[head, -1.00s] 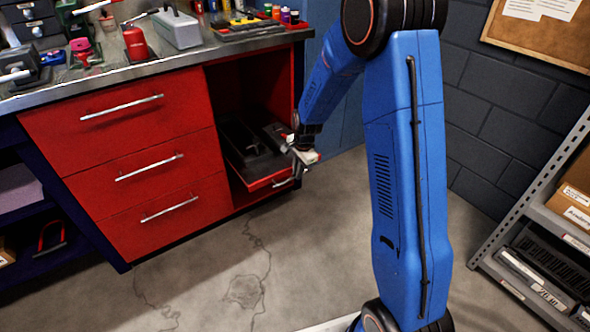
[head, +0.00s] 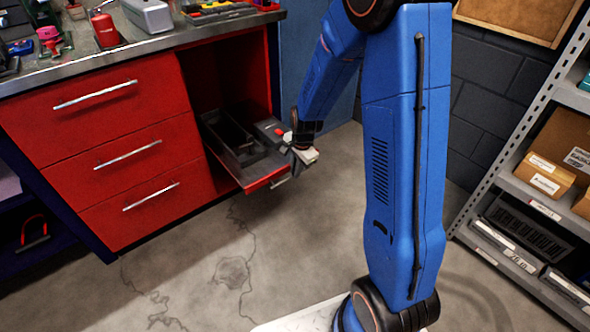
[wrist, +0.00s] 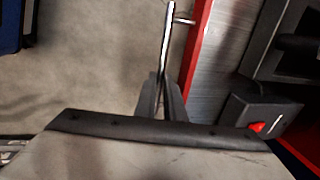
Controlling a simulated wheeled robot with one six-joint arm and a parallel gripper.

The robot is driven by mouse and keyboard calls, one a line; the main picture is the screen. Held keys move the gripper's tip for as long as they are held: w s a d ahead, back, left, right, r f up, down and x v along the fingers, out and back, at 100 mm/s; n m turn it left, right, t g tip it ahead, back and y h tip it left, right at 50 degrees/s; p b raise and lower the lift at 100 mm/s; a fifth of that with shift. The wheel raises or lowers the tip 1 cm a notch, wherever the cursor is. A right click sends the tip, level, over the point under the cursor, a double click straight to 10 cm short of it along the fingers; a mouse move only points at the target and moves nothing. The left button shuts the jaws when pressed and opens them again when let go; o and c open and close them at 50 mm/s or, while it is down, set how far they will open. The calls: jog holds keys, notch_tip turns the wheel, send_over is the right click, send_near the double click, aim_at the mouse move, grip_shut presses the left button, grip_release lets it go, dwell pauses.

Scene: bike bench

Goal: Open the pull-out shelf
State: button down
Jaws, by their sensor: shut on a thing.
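The pull-out shelf (head: 262,172) is a grey tray with a red front edge, in the open bay at the right of the red cabinet. It sticks out of the bay toward the right. In the wrist view its red front (wrist: 198,50) runs up the picture with a silver bar handle (wrist: 168,40) beside it. My gripper (head: 296,160) is at the shelf's front edge; in the wrist view its fingers (wrist: 162,98) are shut on the handle's near end. In the head view the gripper hides part of the handle.
A dark box with a red mark (wrist: 258,122) lies on the shelf close to my gripper. Three closed drawers (head: 125,150) with silver handles are to the left. A metal rack with boxes (head: 545,178) stands at the right. The concrete floor (head: 200,270) in front is clear.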

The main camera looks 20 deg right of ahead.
jog(key=c, duration=1.8)
grip_release()
jog(key=shift+c, duration=0.2)
jog(key=shift+r, duration=0.1)
jog(key=s+d+r, duration=0.1)
jog(key=s+r, duration=0.2)
jog(key=r, duration=1.4)
jog(key=shift+s, duration=0.1)
jog(key=s+r+n+t, duration=0.1)
jog(key=s+r+n, duration=0.2)
jog(key=s, duration=0.6)
jog(key=s+r+n+t, duration=0.1)
jog(key=s+r+n, duration=0.2)
jog(key=s+n, duration=0.3)
jog(key=s+r+n, duration=0.4)
jog(key=s+n, duration=0.1)
jog(key=s, duration=0.9)
jog(key=shift+s+d+t+h, duration=0.25)
jog(key=shift+d+t+h, duration=0.05)
jog(key=shift+d+t, duration=0.1)
